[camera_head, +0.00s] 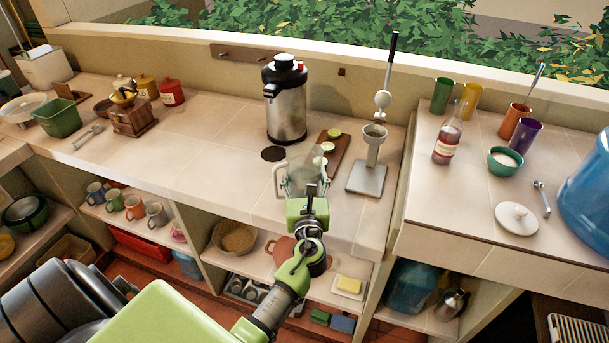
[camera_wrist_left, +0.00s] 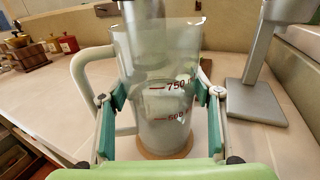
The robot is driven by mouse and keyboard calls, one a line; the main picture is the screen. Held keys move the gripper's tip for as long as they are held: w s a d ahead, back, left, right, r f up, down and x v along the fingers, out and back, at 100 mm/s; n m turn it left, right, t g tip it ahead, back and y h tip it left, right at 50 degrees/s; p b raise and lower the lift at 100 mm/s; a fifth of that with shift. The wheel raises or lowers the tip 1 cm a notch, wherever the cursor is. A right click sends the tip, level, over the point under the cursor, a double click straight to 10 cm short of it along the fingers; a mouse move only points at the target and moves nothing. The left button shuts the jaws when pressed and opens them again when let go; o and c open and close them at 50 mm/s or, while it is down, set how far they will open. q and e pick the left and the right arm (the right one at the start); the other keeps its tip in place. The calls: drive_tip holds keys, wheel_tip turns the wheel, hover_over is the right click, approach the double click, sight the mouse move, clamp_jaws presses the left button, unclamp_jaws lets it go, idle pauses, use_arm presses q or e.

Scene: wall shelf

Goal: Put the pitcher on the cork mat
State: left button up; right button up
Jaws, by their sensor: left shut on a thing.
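The clear pitcher (camera_head: 303,165) with a pale handle stands upright at the front of the counter, below the steel dispenser. My left gripper (camera_head: 309,190) is shut around its body. In the left wrist view, the pitcher (camera_wrist_left: 160,60) shows red volume marks and its handle is on the left, with the fingers (camera_wrist_left: 160,95) on both sides. A tan round edge, apparently the cork mat (camera_wrist_left: 164,154), shows beneath the pitcher's base. I cannot tell whether the base touches it. In the head view I cannot make the mat out behind the pitcher and gripper. My right gripper is not visible.
A dark round disc (camera_head: 273,154) lies left of the pitcher, before the steel dispenser (camera_head: 285,105). A wooden board (camera_head: 338,155) with green-rimmed slices and a grey press stand (camera_head: 369,178) are at the right.

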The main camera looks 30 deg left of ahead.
use_arm(q)
drive_tip(key=o, duration=1.5)
drive_tip(key=shift+f, duration=0.1)
drive_tip(key=o, duration=0.4)
drive_tip(key=shift+s+d, duration=0.1)
drive_tip(key=shift+s, duration=0.05)
drive_tip(key=b+v, duration=0.2)
drive_tip(key=v, duration=0.9)
drive_tip(key=shift+s+d+r, duration=0.2)
drive_tip(key=shift+s, duration=0.1)
